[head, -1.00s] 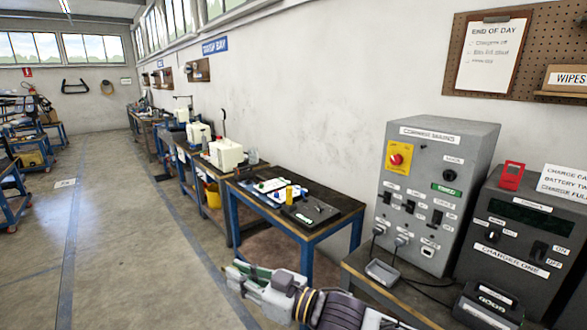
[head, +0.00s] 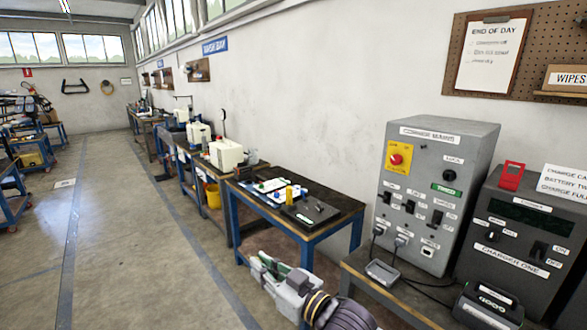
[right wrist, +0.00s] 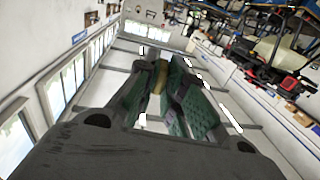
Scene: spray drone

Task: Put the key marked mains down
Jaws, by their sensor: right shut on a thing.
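My right gripper (head: 264,268) is low in the middle of the head view, in front of the bench with the dark top. In the right wrist view its green-padded fingers (right wrist: 165,85) are shut on a small brass-coloured thing (right wrist: 160,76), which looks like the key. I cannot read any marking on it. The grey charger mains box (head: 425,149) stands on the bench at the right, with a red button on a yellow plate (head: 398,159) and a black lock switch (head: 450,175). My gripper is left of and below the box, apart from it. My left gripper is not in view.
Charger one (head: 508,254) stands right of the mains box, with a red tag (head: 511,175) on top. The dark-topped bench (head: 338,212) holds a tray and small parts.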

